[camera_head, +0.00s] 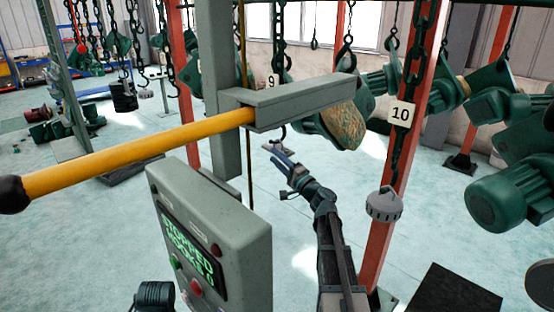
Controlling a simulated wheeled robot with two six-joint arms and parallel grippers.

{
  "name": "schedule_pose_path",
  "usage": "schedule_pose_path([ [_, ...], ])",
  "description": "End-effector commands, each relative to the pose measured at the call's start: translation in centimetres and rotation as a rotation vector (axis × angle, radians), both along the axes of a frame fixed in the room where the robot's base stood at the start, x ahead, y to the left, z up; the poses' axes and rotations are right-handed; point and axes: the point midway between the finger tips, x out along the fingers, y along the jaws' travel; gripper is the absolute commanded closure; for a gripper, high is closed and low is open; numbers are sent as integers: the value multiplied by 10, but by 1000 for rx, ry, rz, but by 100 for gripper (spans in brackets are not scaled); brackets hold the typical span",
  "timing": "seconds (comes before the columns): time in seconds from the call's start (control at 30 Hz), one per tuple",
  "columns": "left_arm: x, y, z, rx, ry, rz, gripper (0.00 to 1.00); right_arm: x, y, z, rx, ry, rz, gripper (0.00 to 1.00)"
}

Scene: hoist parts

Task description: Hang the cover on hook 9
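Hook 9 (281,134) hangs empty on its chain below the white tag "9" (272,80), just behind the grey beam. My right gripper (283,160) reaches up from the bottom, just below hook 9 in the picture; how far apart they are in depth is unclear. Its fingers are small and seen edge-on, and I see no part clearly held in them. A grey ribbed, dome-shaped part (384,204), possibly the cover, hangs upright under the chain with the tag "10" (401,113). My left gripper is not visible.
A yellow lever (140,150) and grey beam (305,101) cross the view in front of hook 9. A control box (225,235) reads "STOPPED" and "HOOKS". A red post (405,150) stands right of my arm. Green motors (505,195) hang at the right.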

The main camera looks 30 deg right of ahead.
Motion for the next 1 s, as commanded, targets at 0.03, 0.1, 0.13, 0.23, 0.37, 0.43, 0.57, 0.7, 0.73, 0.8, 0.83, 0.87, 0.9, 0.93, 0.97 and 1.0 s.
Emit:
schedule_pose_path([
  [0.03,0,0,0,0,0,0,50,0,0,0,0,0,0,53],
  [0.1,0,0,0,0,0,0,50,0,0,0,0,0,0,51],
  [0.13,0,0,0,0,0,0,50,0,0,0,0,0,0,51],
  [0.23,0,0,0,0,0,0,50,0,0,0,0,0,0,51],
  [0.37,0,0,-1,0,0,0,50,-2,0,-1,0,1,-1,51],
  [0.43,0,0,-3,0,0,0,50,-7,-1,-3,-1,1,-1,51],
  [0.57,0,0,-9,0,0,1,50,-27,-5,-9,0,1,-3,51],
  [0.7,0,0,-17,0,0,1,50,-57,-12,-18,-1,1,-3,51],
  [0.73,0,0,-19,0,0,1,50,-64,-13,-19,-1,1,-3,51],
  [0.8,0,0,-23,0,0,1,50,-78,-17,-23,0,1,-4,51],
  [0.83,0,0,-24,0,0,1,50,-83,-18,-24,0,0,-3,51],
  [0.87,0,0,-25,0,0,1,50,-89,-20,-25,1,1,-4,51],
  [0.9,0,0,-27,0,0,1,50,-96,-22,-27,0,1,-4,51],
  [0.93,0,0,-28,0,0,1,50,-100,-23,-28,0,1,-3,51],
  [0.97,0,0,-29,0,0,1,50,-105,-24,-29,-1,1,-2,51],
  [1.0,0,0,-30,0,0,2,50,-110,-25,-31,0,1,-3,51],
])
